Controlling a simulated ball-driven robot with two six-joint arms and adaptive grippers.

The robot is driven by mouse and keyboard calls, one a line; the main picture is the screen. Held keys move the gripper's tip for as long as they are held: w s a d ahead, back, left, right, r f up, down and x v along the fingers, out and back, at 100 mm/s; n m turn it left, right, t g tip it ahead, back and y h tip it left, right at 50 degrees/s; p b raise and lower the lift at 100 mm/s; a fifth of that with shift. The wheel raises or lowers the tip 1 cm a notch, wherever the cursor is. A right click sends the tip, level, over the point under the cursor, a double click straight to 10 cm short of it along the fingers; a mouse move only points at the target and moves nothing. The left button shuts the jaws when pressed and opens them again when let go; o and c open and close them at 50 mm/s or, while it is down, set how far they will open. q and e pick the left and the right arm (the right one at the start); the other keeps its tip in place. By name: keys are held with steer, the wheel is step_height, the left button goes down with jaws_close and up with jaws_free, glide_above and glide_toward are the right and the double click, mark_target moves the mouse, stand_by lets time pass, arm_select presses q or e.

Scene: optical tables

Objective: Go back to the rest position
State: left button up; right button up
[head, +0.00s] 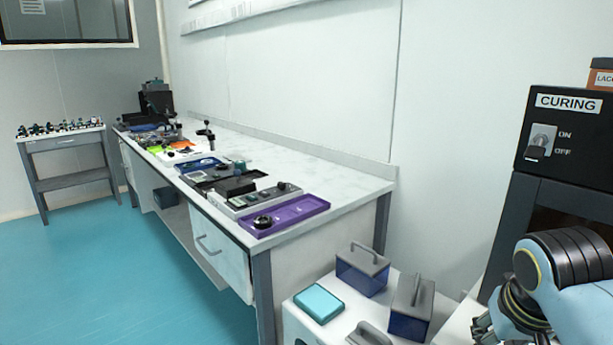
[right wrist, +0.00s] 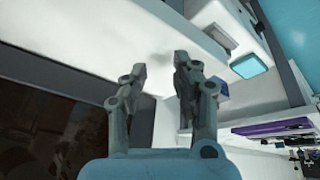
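My right arm shows at the lower right of the head view, with part of its right gripper (head: 497,326) cut off by the bottom edge. In the right wrist view the right gripper (right wrist: 160,72) points away from the camera. Its two fingers are apart with a gap between the tips, and nothing is held in it. A pale surface lies beyond the fingers. My left gripper and left arm are not in view.
A black CURING box (head: 570,125) with a switch stands close to my right arm. A white bench (head: 345,190) carries a purple tray (head: 290,214) and several devices. Blue-grey handled boxes (head: 362,270) and a teal box (head: 319,303) sit on a low white cabinet. The teal floor (head: 120,270) at left is clear.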

steer(key=s+a+r+n+y, duration=0.1)
steer(key=s+r+n, duration=0.15)
steer(key=s, duration=1.85)
step_height(320, 180, down, 31)
steer(key=s+d+g+b, duration=0.2)
steer(key=b, duration=0.3)
arm_select(q)
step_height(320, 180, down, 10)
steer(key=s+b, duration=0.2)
steer(key=b, duration=0.3)
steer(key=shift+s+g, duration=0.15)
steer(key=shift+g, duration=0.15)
arm_select(e)
steer(key=s+d+f+g, duration=0.1)
steer(key=s+f, duration=1.8)
steer(key=f, duration=0.3)
steer(key=shift+s+d, duration=0.15)
steer(key=shift+s, duration=0.25)
